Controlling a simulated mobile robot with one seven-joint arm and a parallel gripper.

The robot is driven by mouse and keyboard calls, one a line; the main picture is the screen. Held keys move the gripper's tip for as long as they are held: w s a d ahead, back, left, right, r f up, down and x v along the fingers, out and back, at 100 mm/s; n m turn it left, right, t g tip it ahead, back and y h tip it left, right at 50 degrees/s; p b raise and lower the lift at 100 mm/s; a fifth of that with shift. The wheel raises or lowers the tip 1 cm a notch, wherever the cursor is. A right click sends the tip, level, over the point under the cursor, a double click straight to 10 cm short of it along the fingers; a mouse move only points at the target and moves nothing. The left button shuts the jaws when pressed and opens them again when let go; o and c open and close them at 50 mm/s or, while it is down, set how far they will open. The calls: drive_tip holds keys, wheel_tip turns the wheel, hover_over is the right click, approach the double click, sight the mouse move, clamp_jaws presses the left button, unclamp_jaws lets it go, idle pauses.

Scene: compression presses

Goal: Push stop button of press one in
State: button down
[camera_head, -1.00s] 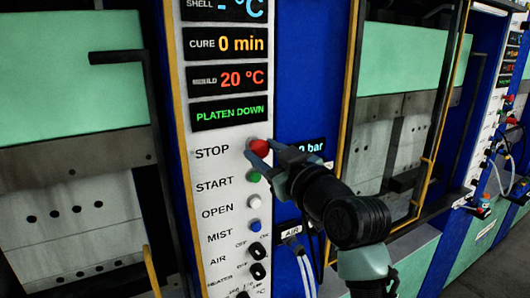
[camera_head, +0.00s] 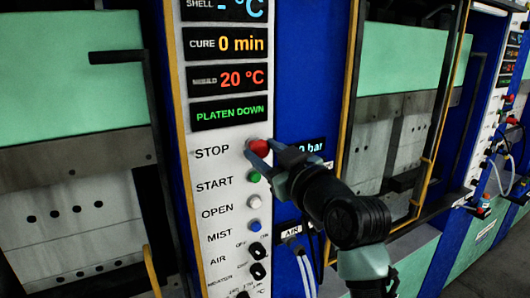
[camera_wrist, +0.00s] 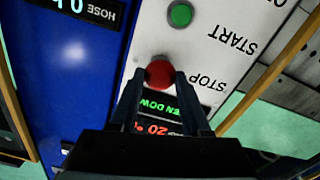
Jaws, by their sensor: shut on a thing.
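The red round stop button (camera_head: 259,146) sits beside the label STOP on the white control panel of the near press. My gripper (camera_head: 262,151) is at this button, reaching in from the right. In the wrist view the red button (camera_wrist: 159,71) shows between my two fingertips (camera_wrist: 160,77), one on each side of it. The gripper is shut on the button. The fingers cover part of its side, and how far in it sits cannot be told.
A green start button (camera_head: 254,177), a white open button (camera_head: 254,202) and a blue mist button (camera_head: 254,225) stand below. Black air and heater knobs (camera_head: 257,260) are lower. A display reads PLATEN DOWN (camera_head: 230,113). A yellow rail (camera_head: 346,120) stands right of the panel.

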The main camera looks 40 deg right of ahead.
drive_tip(key=shift+w+d+f+b, duration=0.1)
drive_tip(key=shift+w+f+b, duration=0.05)
drive_tip(key=shift+w+b, duration=0.6)
drive_tip(key=shift+s+r, duration=0.1)
drive_tip(key=shift+r, duration=0.15)
drive_tip(key=c, duration=0.7)
unclamp_jaws()
drive_tip(key=o, duration=0.3)
drive_tip(key=shift+w+d+f, duration=0.1)
drive_tip(key=shift+w, duration=0.15)
drive_tip(key=shift+o, duration=0.2)
drive_tip(key=shift+s, duration=0.1)
